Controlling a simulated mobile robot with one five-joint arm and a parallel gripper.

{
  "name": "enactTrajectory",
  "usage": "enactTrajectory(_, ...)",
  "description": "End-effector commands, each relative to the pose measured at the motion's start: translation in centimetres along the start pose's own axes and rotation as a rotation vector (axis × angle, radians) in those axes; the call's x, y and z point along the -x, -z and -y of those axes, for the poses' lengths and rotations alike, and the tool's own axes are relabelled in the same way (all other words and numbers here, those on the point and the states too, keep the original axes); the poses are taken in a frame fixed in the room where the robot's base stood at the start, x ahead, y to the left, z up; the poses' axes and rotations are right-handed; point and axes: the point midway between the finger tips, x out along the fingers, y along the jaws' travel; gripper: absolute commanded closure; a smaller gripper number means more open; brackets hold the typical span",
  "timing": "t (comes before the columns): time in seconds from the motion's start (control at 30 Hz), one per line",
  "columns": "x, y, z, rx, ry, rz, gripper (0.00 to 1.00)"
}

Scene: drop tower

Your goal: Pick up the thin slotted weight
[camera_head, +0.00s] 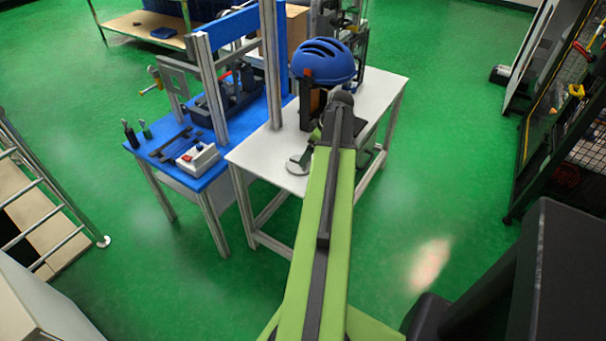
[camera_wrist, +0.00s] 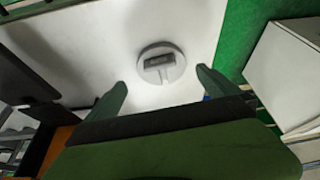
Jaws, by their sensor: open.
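The thin slotted weight (camera_wrist: 150,76) is a flat grey disc with a dark slot-like mark near its middle. It lies flat on the white table top in the wrist view, centred just beyond my fingertips. In the head view the weight (camera_head: 294,168) shows near the front edge of the white table. My gripper (camera_wrist: 161,82) is open, with one dark green finger on each side of the picture and nothing between them. In the head view the end of my arm hides most of my gripper.
The white table (camera_head: 262,153) carries a blue helmet (camera_head: 325,60) behind my arm and an upright dark and orange block (camera_head: 306,104). A blue bench (camera_head: 158,153) with a white switch box (camera_head: 198,158) and a metal frame stands left.

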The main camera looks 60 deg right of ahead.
Motion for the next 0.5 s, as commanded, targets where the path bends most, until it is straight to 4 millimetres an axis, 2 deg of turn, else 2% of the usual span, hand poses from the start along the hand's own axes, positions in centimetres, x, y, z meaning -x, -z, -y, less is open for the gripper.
enactTrajectory(0.03,-1.9,-0.3,0.0,0.001,0.0,0.0,0.0)
enactTrajectory(0.1,-2.6,-0.2,0.0,0.001,0.0,0.0,0.0)
enactTrajectory(0.33,-2.9,0.0,0.0,0.001,0.0,0.0,0.0)
enactTrajectory(0.5,-5.7,-0.1,0.1,0.001,0.0,0.0,0.0)
